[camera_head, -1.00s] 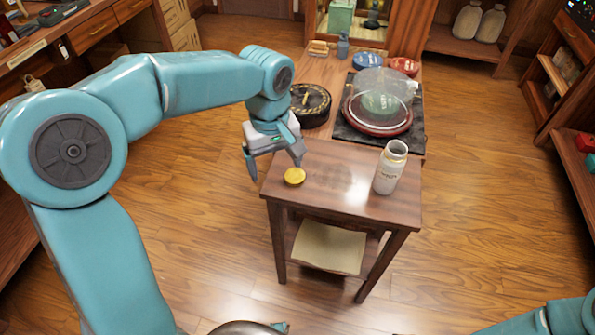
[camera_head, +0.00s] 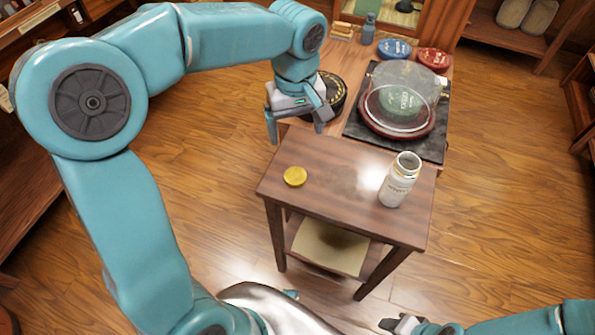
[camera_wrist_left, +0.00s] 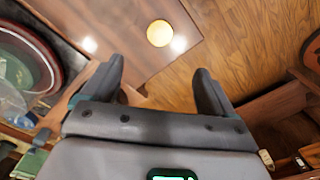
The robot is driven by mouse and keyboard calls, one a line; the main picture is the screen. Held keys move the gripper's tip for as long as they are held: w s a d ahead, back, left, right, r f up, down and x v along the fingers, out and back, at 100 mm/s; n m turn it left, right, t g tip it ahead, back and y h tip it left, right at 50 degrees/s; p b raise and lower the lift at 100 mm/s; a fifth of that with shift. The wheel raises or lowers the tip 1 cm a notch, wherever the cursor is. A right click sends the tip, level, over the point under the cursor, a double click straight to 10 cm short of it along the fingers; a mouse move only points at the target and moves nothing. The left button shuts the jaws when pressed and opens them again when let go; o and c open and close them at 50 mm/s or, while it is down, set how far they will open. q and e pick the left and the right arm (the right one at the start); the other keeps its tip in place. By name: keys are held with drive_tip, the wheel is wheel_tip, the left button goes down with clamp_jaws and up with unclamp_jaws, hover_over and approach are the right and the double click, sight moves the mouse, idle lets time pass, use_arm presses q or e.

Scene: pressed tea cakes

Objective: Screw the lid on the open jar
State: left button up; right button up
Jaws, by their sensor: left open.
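The yellow round lid (camera_head: 294,176) lies flat on the left part of the small wooden table (camera_head: 335,185). The white jar (camera_head: 398,182) stands upright and open-topped near the table's right edge, apart from the lid. My left gripper (camera_head: 296,132) is open and empty, shown above and beyond the lid in the head view. In the left wrist view the lid (camera_wrist_left: 160,33) shows beyond the gap between the open fingers (camera_wrist_left: 157,75); the jar is not in that view. Part of my right gripper (camera_head: 400,324) shows at the bottom edge; its jaw state is unclear.
Behind the table, a glass dome (camera_head: 402,88) covers a round stand on a dark slab (camera_head: 355,128). A black round case (camera_head: 333,88) sits behind my left gripper. Blue (camera_head: 394,48) and red (camera_head: 433,58) tins stand farther back. The tabletop between lid and jar is clear.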

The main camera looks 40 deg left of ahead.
use_arm(q)
drive_tip(key=b, duration=0.2)
hover_over(296, 177)
wheel_tip(296, 177, down, 11)
drive_tip(key=shift+r, duration=0.1)
drive_tip(key=shift+w+f, duration=0.1)
drive_tip(key=shift+f, duration=0.2)
wheel_tip(296, 177, down, 5)
drive_tip(key=shift+f, duration=0.1)
idle(0.4)
drive_tip(key=c, duration=1.1)
